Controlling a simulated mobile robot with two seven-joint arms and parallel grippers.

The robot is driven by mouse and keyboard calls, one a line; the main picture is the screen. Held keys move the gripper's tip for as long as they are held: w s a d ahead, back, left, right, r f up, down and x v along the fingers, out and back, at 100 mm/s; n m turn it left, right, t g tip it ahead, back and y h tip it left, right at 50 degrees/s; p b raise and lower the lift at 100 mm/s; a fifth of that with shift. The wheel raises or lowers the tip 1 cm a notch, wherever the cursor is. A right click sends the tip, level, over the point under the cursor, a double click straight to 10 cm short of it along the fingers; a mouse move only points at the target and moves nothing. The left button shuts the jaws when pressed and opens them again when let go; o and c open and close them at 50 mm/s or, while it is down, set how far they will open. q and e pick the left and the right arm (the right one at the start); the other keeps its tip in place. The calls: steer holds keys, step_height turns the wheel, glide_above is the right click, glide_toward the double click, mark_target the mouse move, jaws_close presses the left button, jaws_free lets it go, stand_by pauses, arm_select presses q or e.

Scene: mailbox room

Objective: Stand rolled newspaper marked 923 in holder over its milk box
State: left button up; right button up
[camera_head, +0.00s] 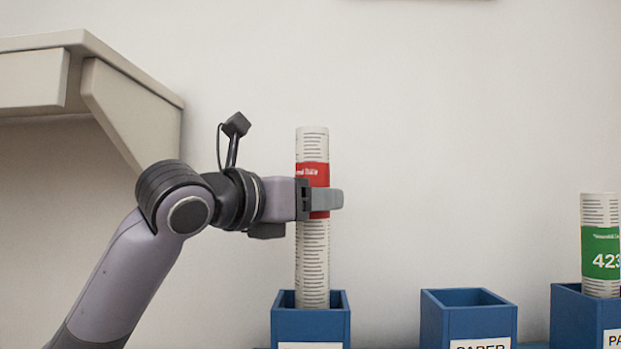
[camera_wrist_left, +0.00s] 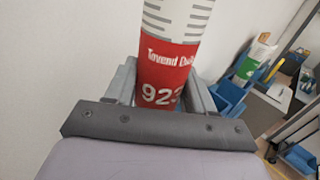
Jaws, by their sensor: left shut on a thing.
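The rolled newspaper (camera_head: 312,250) is white with printed lines and a red band. It stands upright in the head view, and its lower end is inside the left blue holder (camera_head: 310,325). I cannot see whether it touches the holder's floor. In the left wrist view the newspaper (camera_wrist_left: 170,65) shows 923 on its red band. My left gripper (camera_head: 320,200) is shut on the newspaper at the red band. The milk box is not visible. My right gripper is not in view.
An empty blue holder (camera_head: 467,310) labelled PAPER stands to the right. Farther right, another blue holder (camera_head: 575,320) contains a newspaper (camera_head: 600,245) with a green band marked 423. A beige shelf (camera_head: 130,110) juts out at the upper left. The wall above the holders is clear.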

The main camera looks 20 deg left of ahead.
mark_target(301, 248)
arm_select(q)
step_height(301, 248, down, 4)
steer(key=shift+r+b, duration=0.15)
steer(key=shift+b, duration=0.25)
steer(key=shift+f+b, duration=0.5)
steer(key=shift+f, duration=0.8)
steer(key=o, duration=1.2)
steer(key=shift+s, duration=0.1)
steer(key=shift+b+v, duration=0.75)
steer(key=shift+v, duration=2.75)
